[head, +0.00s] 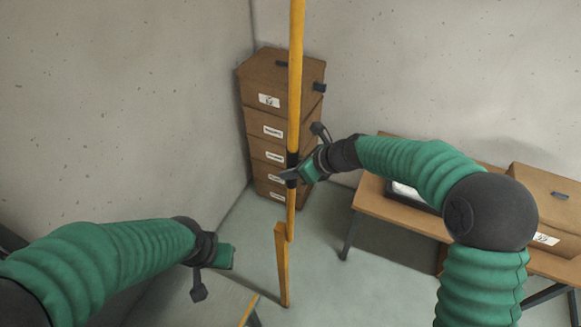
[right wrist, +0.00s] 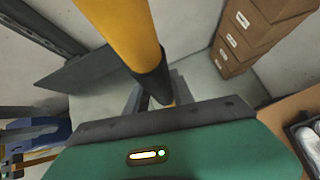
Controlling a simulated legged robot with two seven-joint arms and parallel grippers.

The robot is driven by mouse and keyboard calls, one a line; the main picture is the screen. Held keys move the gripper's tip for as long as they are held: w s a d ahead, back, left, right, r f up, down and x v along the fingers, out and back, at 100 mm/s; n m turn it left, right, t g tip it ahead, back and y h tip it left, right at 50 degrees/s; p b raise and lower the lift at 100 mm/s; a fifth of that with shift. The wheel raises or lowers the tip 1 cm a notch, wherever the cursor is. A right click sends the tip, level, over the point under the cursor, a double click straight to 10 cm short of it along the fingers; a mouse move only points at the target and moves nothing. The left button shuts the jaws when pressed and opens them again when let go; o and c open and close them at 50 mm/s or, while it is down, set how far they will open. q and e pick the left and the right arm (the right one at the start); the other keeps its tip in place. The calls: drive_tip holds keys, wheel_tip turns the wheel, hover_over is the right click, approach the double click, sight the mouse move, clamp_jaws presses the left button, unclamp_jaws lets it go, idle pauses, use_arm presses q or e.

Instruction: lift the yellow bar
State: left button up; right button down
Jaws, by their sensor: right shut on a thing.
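The yellow bar (head: 296,70) stands nearly upright in the middle of the head view and runs out of the top edge. It has a black sleeve partway down. My right gripper (head: 290,174) is shut on the bar at this black sleeve. In the right wrist view the yellow bar (right wrist: 122,30) comes down from the top, and its black sleeve (right wrist: 153,80) sits between the dark fingers (right wrist: 158,98). My left gripper (head: 226,257) is lower left, apart from the bar; its fingers are too unclear to read.
A yellow post (head: 282,265) stands on the floor beside the bar's lower end. Brown boxes (head: 268,128) are stacked in the corner behind. A wooden table (head: 378,198) with a box (head: 549,190) and a dark tray stands at the right. Grey floor lies between.

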drive_tip(key=shift+s+f, duration=0.1)
drive_tip(key=shift+f, duration=0.05)
drive_tip(key=c, duration=1.4)
unclamp_jaws()
drive_tip(key=shift+o, duration=1.4)
drive_tip(key=shift+a, duration=0.1)
